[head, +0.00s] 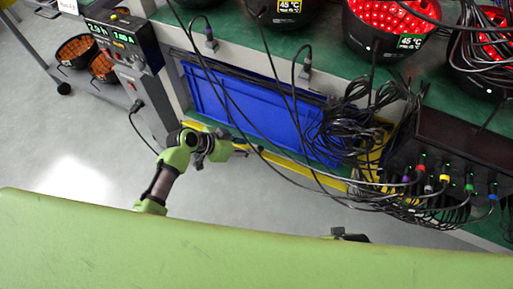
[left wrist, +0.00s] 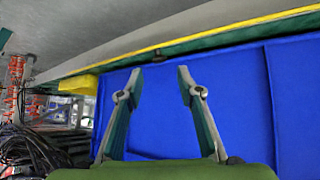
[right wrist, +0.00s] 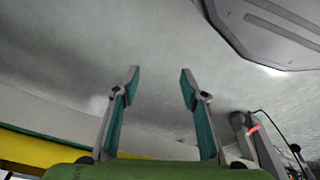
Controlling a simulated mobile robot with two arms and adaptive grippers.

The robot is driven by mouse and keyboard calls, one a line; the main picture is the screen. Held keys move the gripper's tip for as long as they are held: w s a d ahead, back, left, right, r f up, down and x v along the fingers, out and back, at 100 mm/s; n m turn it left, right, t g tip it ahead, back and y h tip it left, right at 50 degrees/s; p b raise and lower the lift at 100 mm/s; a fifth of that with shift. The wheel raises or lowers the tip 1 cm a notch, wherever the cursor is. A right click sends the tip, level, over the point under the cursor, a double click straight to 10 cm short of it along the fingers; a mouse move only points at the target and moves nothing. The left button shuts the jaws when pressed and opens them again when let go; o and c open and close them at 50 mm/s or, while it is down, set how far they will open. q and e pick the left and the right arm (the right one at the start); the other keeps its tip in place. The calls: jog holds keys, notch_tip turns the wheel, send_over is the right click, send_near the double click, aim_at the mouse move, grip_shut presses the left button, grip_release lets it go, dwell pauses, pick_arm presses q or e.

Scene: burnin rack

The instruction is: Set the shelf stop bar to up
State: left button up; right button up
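A thin yellow bar (head: 292,168) runs along the front edge of the lower shelf, in front of a blue bin (head: 250,103); I take it for the stop bar, but its up or down position is unclear. In the left wrist view the yellow strip (left wrist: 190,42) crosses above the fingers, with the blue bin (left wrist: 235,95) behind them. My left gripper (head: 238,151) is close to the shelf front; in its wrist view (left wrist: 158,80) it is open and empty. My right gripper (right wrist: 160,78) is open and empty over the floor, apart from a yellow edge (right wrist: 35,147).
Black cables (head: 350,125) hang across the shelf front and bunch at the right, beside coloured connectors (head: 443,178). A power supply unit (head: 128,52) stands at the left. Bowls with red lights (head: 385,18) sit on the upper green shelf. Grey floor (head: 70,140) is clear at the left.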

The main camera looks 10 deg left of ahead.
aim_at(259, 147)
pick_arm(q)
jog(key=b+x, duration=0.1)
jog(key=x, duration=0.3)
jog(key=shift+x, duration=0.8)
pick_arm(e)
jog(key=shift+w+r, duration=0.2)
jog(key=shift+r, duration=0.75)
jog(key=shift+w+r, duration=0.2)
jog(key=shift+r, duration=0.7)
jog(key=shift+w+r, duration=0.2)
jog(key=shift+r, duration=0.75)
pick_arm(q)
jog(key=shift+c, duration=0.4)
grip_shut()
